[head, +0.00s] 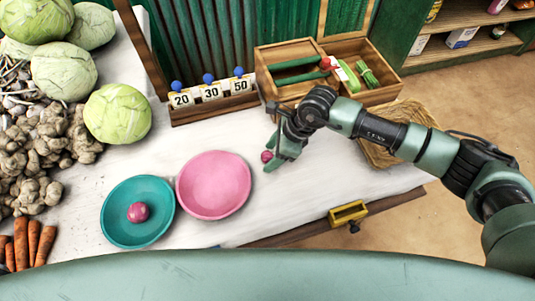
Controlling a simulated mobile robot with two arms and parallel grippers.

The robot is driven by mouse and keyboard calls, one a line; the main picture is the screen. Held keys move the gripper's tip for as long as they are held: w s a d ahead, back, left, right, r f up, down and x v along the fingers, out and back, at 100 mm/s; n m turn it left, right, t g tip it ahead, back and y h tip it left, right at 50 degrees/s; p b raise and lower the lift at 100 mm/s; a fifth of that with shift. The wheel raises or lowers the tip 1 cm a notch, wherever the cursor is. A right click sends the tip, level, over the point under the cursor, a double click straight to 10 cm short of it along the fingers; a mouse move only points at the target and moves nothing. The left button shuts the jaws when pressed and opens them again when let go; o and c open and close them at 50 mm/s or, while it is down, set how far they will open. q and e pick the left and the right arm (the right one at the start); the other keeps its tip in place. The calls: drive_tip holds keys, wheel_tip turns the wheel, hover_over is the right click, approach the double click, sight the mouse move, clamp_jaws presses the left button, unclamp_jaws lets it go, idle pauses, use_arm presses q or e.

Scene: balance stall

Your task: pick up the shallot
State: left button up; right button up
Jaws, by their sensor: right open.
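A small pink-red bulb, which looks like a shallot (267,156), lies on the white table to the right of the pink bowl. My right gripper (274,160) is open and pointed down right at it, with the green fingers partly over its right side. I cannot tell whether the fingers touch it. A larger pink-red round bulb (138,212) sits in the teal bowl (113,228). My left gripper is not in view.
The pink bowl (214,186) stands beside the teal one. Number cards (211,92) and a wooden crate (277,94) stand behind. Cabbages (118,113), garlic and carrots (33,239) fill the left. White table is clear in front of the crate.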

drive_tip(key=shift+f, duration=0.1)
drive_tip(key=c, duration=1.1)
clamp_jaws()
